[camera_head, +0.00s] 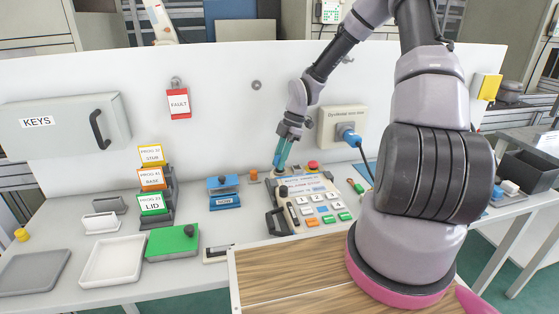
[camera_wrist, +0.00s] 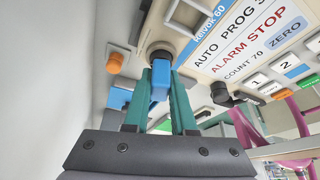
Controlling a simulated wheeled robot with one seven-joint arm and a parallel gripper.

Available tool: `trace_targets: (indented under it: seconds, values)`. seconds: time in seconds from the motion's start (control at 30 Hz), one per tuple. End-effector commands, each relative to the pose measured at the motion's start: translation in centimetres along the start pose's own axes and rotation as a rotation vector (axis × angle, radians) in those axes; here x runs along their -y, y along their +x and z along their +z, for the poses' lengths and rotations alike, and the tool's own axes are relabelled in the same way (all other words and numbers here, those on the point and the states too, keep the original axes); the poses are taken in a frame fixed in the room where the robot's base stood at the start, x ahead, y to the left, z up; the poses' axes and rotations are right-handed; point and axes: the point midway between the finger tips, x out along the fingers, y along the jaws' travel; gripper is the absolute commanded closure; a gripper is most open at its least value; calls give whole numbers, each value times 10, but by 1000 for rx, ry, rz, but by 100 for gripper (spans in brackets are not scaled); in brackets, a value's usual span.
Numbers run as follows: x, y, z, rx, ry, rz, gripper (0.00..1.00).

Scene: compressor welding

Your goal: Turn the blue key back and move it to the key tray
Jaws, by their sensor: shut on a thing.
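My gripper (camera_head: 281,164) is at the back left corner of the control panel (camera_head: 312,207). In the wrist view its teal fingers (camera_wrist: 160,92) are shut on the blue key (camera_wrist: 160,84). The key stands at the dark round key switch (camera_wrist: 160,54) on the panel's edge; whether it is fully seated I cannot tell. In the head view the fingers hide the key. No tray is labelled as the key tray. A white tray (camera_head: 84,271), a grey tray (camera_head: 14,281) and small trays, one white (camera_head: 101,223) and one grey (camera_head: 110,205), are at the left.
A grey KEYS cabinet (camera_head: 66,125) hangs on the wall at left. A green block (camera_head: 172,243), a blue block (camera_head: 224,192) and stacked PROG cards (camera_head: 152,178) stand between trays and panel. A red button (camera_head: 313,166) and orange button (camera_wrist: 116,63) are near my gripper.

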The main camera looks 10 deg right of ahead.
Motion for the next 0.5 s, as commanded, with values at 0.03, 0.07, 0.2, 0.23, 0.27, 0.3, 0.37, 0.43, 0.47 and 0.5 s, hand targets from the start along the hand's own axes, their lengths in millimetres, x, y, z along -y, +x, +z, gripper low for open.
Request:
trace_targets:
  seconds: [0.03, 0.07, 0.2, 0.23, 0.27, 0.3, 0.37, 0.43, 0.47, 0.5]
  values:
    - [-1, 0, 0, -2, -60, -23, 100]
    - [-1, 1, -1, -1, -91, -36, 100]
    - [0, 1, 0, 0, -146, -59, 100]
    - [0, 1, 0, 0, -145, -59, 100]
    - [0, 1, 0, 0, -145, -59, 100]
    - [0, 1, 0, 0, -144, -59, 100]
    - [0, 1, -1, 0, -144, -59, 100]
    - [0, 1, -1, -1, -166, -69, 100]
    - [-1, 1, -1, -1, -194, -80, 100]
    - [-1, 1, -1, -2, -242, -100, 100]
